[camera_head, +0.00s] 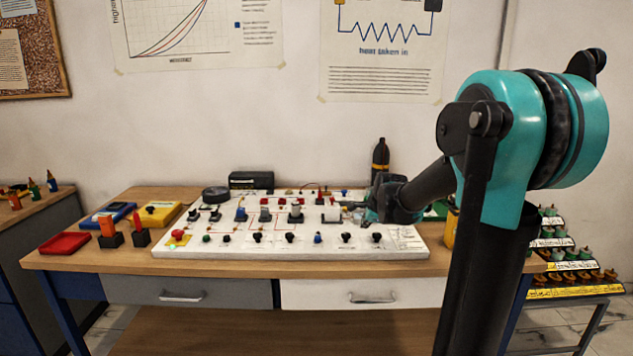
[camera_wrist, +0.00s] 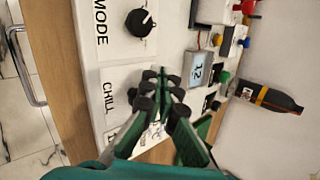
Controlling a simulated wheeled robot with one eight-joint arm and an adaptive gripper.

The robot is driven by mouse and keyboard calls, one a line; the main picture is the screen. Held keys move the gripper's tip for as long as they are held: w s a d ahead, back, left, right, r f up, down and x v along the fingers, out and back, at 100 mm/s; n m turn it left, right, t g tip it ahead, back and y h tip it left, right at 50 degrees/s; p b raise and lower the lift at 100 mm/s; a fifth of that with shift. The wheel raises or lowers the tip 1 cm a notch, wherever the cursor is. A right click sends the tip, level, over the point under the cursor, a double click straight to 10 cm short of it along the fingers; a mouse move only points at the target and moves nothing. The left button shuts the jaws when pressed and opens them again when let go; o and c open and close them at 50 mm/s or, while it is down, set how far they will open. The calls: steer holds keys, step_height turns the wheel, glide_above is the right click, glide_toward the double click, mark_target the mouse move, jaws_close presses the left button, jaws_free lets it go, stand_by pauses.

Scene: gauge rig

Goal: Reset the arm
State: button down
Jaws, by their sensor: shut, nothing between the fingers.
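My gripper (camera_wrist: 163,92) is shut and empty. In the wrist view its dark-tipped green fingers are over the white panel, near the printed word CHILL and a small lit display (camera_wrist: 198,68). A black knob (camera_wrist: 141,22) under the word MODE lies beyond the fingertips. In the head view my gripper (camera_head: 368,200) is low over the right part of the white panel (camera_head: 290,248), at the end of my teal and black arm. Whether the fingertips touch the panel cannot be told. My arm hides part of the bench's right end.
The panel, with several knobs and switches, lies on a wooden bench (camera_head: 110,262). A dark bottle (camera_head: 380,158) stands behind it. A red tray (camera_head: 64,243), yellow box (camera_head: 160,213) and blue box (camera_head: 110,213) are at the left. A tiered rack (camera_head: 570,265) stands at the right.

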steer(key=s+d+f+n+g, duration=0.1)
steer(key=s+f+n, duration=0.3)
steer(key=s, duration=0.6)
steer(key=s+d+f+n+g+h, duration=0.1)
steer(key=s+f+n, duration=0.4)
steer(key=s+n, duration=0.3)
steer(key=s+d+f+n+g, duration=0.1)
steer(key=s+f+n, duration=0.4)
steer(key=s, duration=0.9)
steer(key=shift+s+f+n+g+h, duration=0.15)
steer(key=shift+n+g+h, duration=0.15)
steer(key=shift+n, duration=0.8)
